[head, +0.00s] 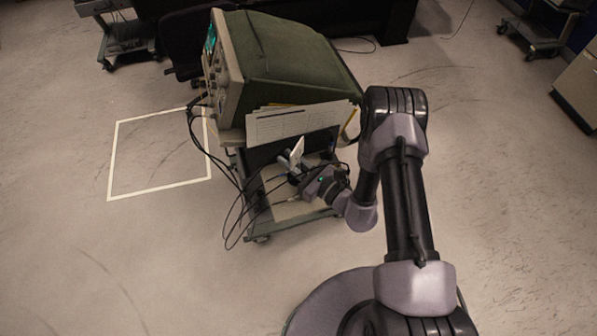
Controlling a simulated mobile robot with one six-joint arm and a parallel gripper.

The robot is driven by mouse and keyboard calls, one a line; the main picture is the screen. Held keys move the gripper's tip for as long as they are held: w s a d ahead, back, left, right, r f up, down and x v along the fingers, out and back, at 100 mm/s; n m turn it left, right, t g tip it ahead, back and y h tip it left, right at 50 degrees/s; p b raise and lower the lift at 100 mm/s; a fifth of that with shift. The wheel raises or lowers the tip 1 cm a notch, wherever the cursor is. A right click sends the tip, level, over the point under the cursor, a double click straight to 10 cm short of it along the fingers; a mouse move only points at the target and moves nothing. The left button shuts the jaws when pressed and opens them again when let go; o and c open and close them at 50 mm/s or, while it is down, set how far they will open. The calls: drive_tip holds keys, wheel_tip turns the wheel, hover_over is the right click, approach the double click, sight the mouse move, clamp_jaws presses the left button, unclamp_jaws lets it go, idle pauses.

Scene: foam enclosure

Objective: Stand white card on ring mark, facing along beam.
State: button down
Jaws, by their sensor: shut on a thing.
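A small white card (298,147) stands roughly upright at my gripper (289,163), which is shut on it. I do not make out a ring mark or a beam in this view.
The cart (262,222) carries a green-cased instrument (290,58) with papers (297,122) beside it. Black cables (232,226) hang at its left. A white square outline (160,188) marks clear floor at left. A cabinet (578,88) stands far right.

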wheel_tip(320, 180, down, 4)
drive_tip(key=shift+f+b, duration=0.1)
drive_tip(key=shift+b, duration=0.55)
drive_tip(key=shift+f, duration=0.2)
drive_tip(key=c, duration=1.3)
unclamp_jaws()
drive_tip(key=shift+r, duration=0.1)
drive_tip(key=shift+c, duration=0.2)
drive_tip(key=shift+r, duration=0.1)
